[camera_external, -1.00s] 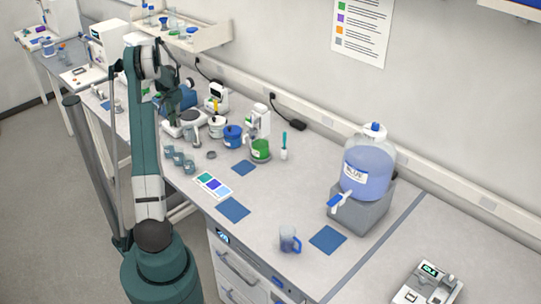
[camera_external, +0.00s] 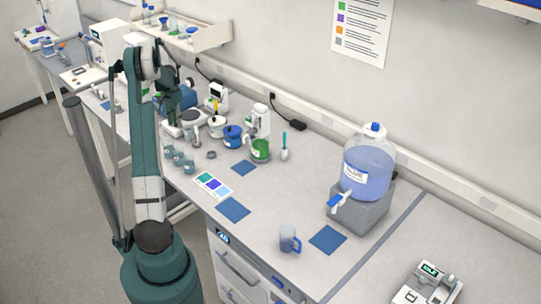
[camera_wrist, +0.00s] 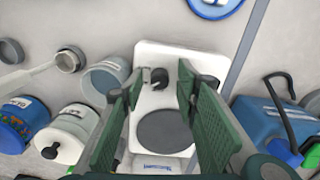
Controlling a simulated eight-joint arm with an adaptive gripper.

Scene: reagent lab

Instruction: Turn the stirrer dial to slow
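The stirrer (camera_wrist: 183,60) is a white plate with a dark grey round disc (camera_wrist: 164,132) and a small black dial (camera_wrist: 158,77) near one end. In the external view the stirrer (camera_external: 171,129) is partly hidden by my arm. My gripper (camera_wrist: 160,82) is open, its green fingers on either side of the dial in the wrist view. No contact between fingers and dial is visible. The dial's setting cannot be read. In the external view my gripper (camera_external: 181,108) is over the stirrer, with its fingertips hard to make out.
A white lidded jar (camera_wrist: 65,135), a blue jar (camera_wrist: 20,122) and a grey cup (camera_wrist: 104,77) stand left of the stirrer in the wrist view. A blue container (camera_wrist: 262,125) stands to its right. Small beakers (camera_external: 178,158) sit near the bench's front edge.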

